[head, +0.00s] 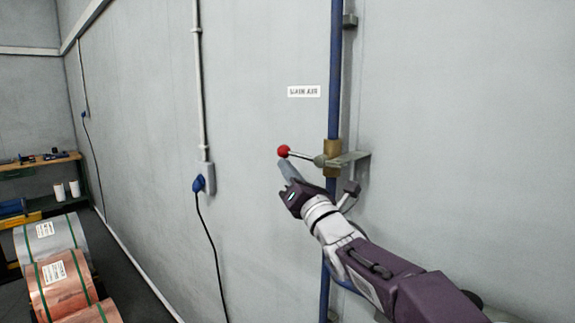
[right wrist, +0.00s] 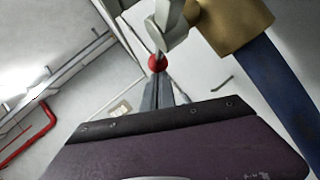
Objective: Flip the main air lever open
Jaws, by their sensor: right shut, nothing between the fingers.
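The main air lever has a red ball knob (head: 284,151) on a thin rod that points left, roughly level, from a brass valve body (head: 332,158) on the blue vertical pipe (head: 335,70). My right gripper (head: 286,168) is shut and empty, its fingertips just below the knob in the head view. In the right wrist view the red knob (right wrist: 157,63) appears right at the tips of the shut fingers (right wrist: 157,92); I cannot tell whether they touch. The brass valve body (right wrist: 232,22) is at the upper right there. My left gripper is not in view.
A label plate (head: 304,91) is on the grey wall above the lever. A bracket (head: 350,158) holds the pipe. A blue plug with a black cable (head: 199,184) hangs to the left. Copper foil rolls (head: 62,283) and a workbench (head: 40,163) stand far left.

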